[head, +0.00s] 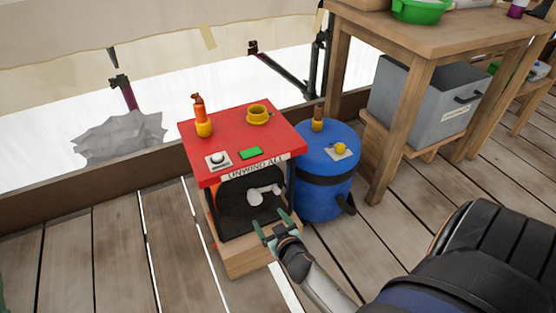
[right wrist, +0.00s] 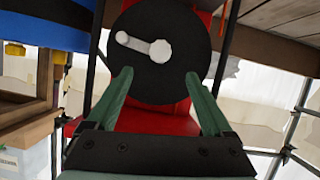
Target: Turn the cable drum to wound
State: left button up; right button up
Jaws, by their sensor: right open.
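The cable drum (head: 237,208) shows as a black round face inside the front of a red-topped stand labelled "UNWIND ALL" (head: 256,167). A white crank (head: 265,193) with a knob sits on its face. In the right wrist view the drum (right wrist: 150,18) faces me, and its crank (right wrist: 140,43) reaches from the hub to the left. My right gripper (head: 271,217) is open and empty, just in front of the drum's lower right. In the right wrist view its green fingers (right wrist: 158,74) are spread below the crank, apart from it. My left gripper is out of view.
The red top (head: 228,127) holds an orange-and-yellow item, a yellow cup, a green block and a switch plate. A blue barrel (head: 325,185) stands close on the right. A wooden table (head: 455,35) and grey box (head: 405,95) are farther right. Plank floor lies open in front.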

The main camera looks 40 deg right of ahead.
aim_at(256, 200)
jog(key=b+x, duration=0.4)
jog(key=x, duration=0.7)
jog(key=shift+w+a+r+b, duration=0.1)
jog(key=shift+a+r+b, duration=0.1)
jog(key=shift+b, duration=0.15)
jog(key=shift+w+d+f, duration=0.2)
jog(key=shift+w+d, duration=0.1)
jog(key=shift+w, duration=0.35)
grip_shut()
jog(key=shift+s, duration=0.1)
